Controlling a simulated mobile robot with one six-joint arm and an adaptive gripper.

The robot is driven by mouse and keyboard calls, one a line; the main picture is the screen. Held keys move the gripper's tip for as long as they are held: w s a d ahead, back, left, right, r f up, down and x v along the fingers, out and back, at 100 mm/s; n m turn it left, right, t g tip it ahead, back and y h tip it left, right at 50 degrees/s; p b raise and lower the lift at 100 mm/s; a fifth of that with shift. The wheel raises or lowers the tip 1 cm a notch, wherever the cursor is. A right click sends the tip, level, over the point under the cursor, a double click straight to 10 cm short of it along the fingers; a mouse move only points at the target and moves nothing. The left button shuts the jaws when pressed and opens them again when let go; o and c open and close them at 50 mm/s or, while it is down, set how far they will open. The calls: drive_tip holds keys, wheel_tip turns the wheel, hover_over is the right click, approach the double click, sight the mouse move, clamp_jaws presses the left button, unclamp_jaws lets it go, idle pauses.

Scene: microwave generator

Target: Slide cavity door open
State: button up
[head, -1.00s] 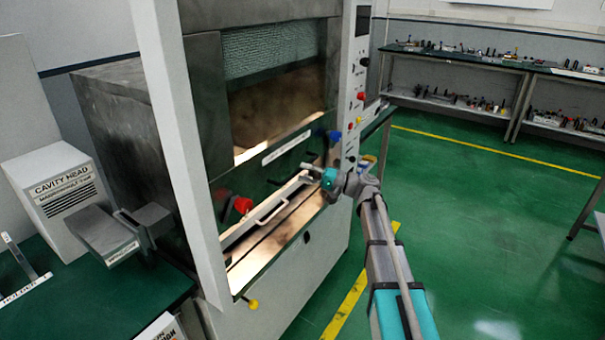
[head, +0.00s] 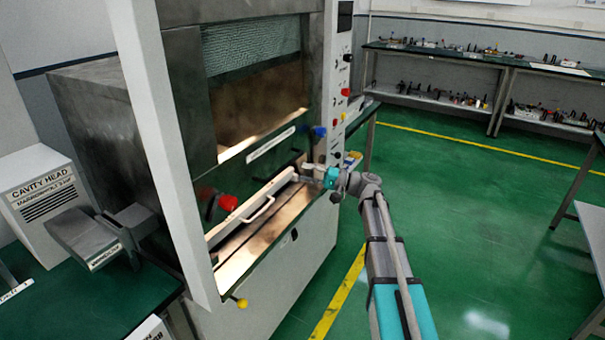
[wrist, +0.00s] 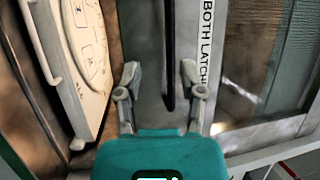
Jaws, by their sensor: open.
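The cavity opening has an upper door with a mesh window (head: 256,45), and a dark front strip with a white label (head: 270,143) runs below it. In the wrist view the label (wrist: 207,40) reads "BOTH LATCH…", and the mesh window (wrist: 300,50) is at the right. A red knob (head: 228,202) and a blue knob (head: 320,131) flank the strip. A pale panel with a bar handle (head: 258,211) is lower down; it fills the left of the wrist view (wrist: 85,50). My gripper (head: 308,171) is open and empty at the opening's right end.
The right frame post (head: 339,85) with knobs and buttons stands close to my gripper. A yellow knob (head: 239,302) is at the lower left. The cavity head box (head: 40,205) stands on a green bench at left. The green floor (head: 450,220) is open at right.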

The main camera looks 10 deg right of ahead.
drive_tip(key=b+v, duration=0.1)
drive_tip(key=v, duration=0.8)
drive_tip(key=shift+d+b, duration=0.35)
idle(0.9)
drive_tip(key=shift+s, duration=0.1)
idle(0.4)
wheel_tip(320, 180, up, 6)
drive_tip(key=a+m+h+p, duration=0.1)
drive_tip(key=a+h+p, duration=0.1)
drive_tip(key=p, duration=1.1)
drive_tip(key=shift+r+m+g+h, duration=0.2)
drive_tip(key=shift+m+g+h, duration=0.15)
drive_tip(key=shift+h, duration=0.55)
drive_tip(key=shift+a+f, duration=0.1)
drive_tip(key=shift+a, duration=0.1)
